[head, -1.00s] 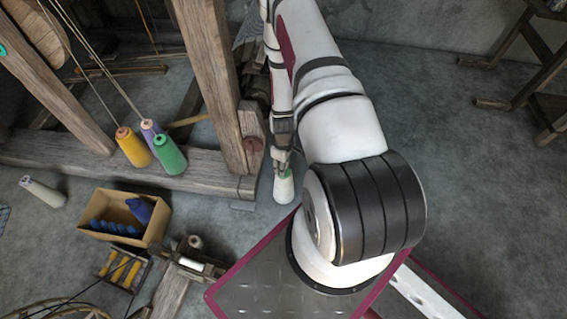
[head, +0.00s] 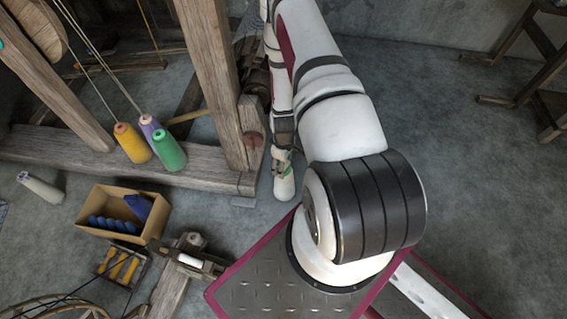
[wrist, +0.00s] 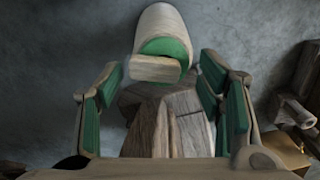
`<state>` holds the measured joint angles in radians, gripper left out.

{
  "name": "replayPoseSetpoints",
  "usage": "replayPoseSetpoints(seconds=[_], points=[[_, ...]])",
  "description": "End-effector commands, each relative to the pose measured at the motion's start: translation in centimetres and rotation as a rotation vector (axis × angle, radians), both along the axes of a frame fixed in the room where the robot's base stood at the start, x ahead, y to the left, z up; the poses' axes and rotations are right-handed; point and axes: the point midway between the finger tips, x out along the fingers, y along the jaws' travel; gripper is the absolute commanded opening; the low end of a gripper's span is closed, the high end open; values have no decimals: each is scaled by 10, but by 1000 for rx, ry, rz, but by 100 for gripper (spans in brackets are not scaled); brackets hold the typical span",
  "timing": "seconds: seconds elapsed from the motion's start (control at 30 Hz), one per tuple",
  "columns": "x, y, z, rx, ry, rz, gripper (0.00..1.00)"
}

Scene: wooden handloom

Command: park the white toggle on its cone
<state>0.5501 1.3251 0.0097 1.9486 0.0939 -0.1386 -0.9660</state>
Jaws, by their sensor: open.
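A whitish cone (wrist: 160,22) with a green band (wrist: 168,47) near its tip stands on the grey floor, at the top middle of the wrist view. It also shows in the head view, as a white cone (head: 284,188) just below my gripper (head: 281,163). A pale, blunt block (wrist: 155,69), which looks like the toggle, lies across the cone's tip in the wrist view. I cannot tell whether it rests on the cone. My gripper (wrist: 160,72) is open, with its green-padded fingers apart on either side of the block.
The loom's wooden post end (wrist: 165,128) stands close below the cone in the wrist view. Orange, purple and green cones (head: 168,152) stand left of the loom post (head: 212,80). A cardboard box (head: 90,232) holds blue items. Open floor (head: 450,170) lies to the right.

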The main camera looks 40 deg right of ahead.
Motion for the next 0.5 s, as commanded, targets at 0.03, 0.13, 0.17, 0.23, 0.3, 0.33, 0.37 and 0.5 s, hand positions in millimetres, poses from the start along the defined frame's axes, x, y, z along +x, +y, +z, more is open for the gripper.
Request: replayPoseSetpoints(seconds=[0.03,0.13,0.17,0.23,0.3,0.33,0.37,0.5], points=[[0,0,2,-1,0,0,61],[1,-1,12,-2,-2,1,61],[1,-1,16,-2,-2,1,61],[1,-1,28,-2,-3,0,61],[1,-1,42,-2,-3,0,61],[1,0,48,-1,-3,1,61],[1,-1,54,-2,-3,1,61],[1,0,81,-2,-2,0,61]])
